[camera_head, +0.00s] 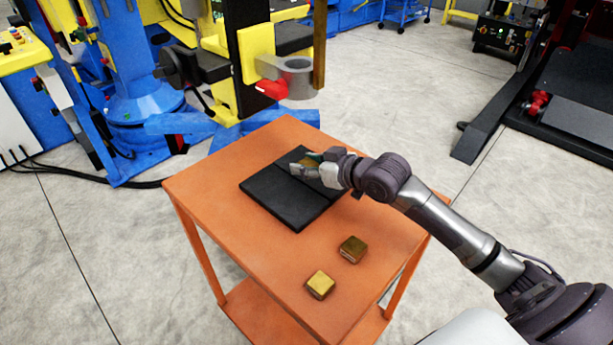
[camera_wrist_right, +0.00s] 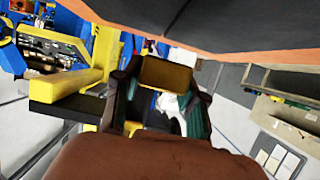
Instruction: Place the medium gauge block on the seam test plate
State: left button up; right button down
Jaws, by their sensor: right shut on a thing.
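The seam test plate (camera_head: 270,196) is a flat black plate with a seam line across it, lying on the orange table. My right gripper (camera_head: 304,167) is over the plate's far right part, shut on a brass gauge block (camera_head: 311,160). The gripper hides most of this block in the head view; in the right wrist view the block (camera_wrist_right: 166,75) sits between the two fingers. I cannot tell whether it touches the plate. Two other gauge blocks, one darker brown (camera_head: 352,249) and one brighter brass (camera_head: 320,285), lie on the table's near part. My left gripper is out of view.
The orange table (camera_head: 255,248) has bare room left of the blocks and around the plate. A yellow and blue machine (camera_head: 255,60) with a grey ring and red part stands just behind the table. Black equipment (camera_head: 575,100) stands at the far right.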

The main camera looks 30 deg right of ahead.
aim_at(310, 186)
notch_tip(310, 186, down, 4)
jog(key=shift+f, duration=0.1)
dwell(0.4)
jog(key=c, duration=0.7)
grip_release()
jog(key=shift+o, duration=0.2)
jog(key=shift+s+d, duration=0.1)
jog(key=shift+s, duration=0.25)
jog(key=v, duration=1.1)
jog(key=shift+s+r, duration=0.15)
jog(key=shift+r, duration=0.1)
